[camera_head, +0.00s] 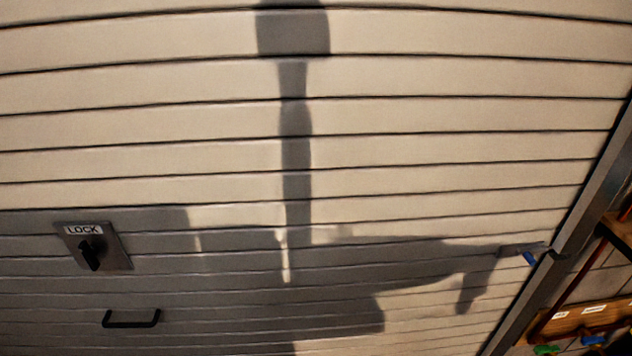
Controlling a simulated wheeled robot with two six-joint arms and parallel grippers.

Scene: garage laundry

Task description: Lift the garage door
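The garage door (420,130) fills most of the head view; it is beige with horizontal slats. A metal lock plate (118,245) marked LOCK, with a black knob (91,254), is on its left part. A black bar handle (131,320) is below the lock. A small latch with a blue tip (529,258) sits at the door's right edge, by the frame. Neither of my grippers is in view. The door's bottom edge is out of view.
A grey metal door frame (570,235) runs slanted along the right. Beyond it are wooden shelving (590,316) with small labels and a green item (546,350) and a blue item (593,340) low down. A large dark shadow of my body falls across the door.

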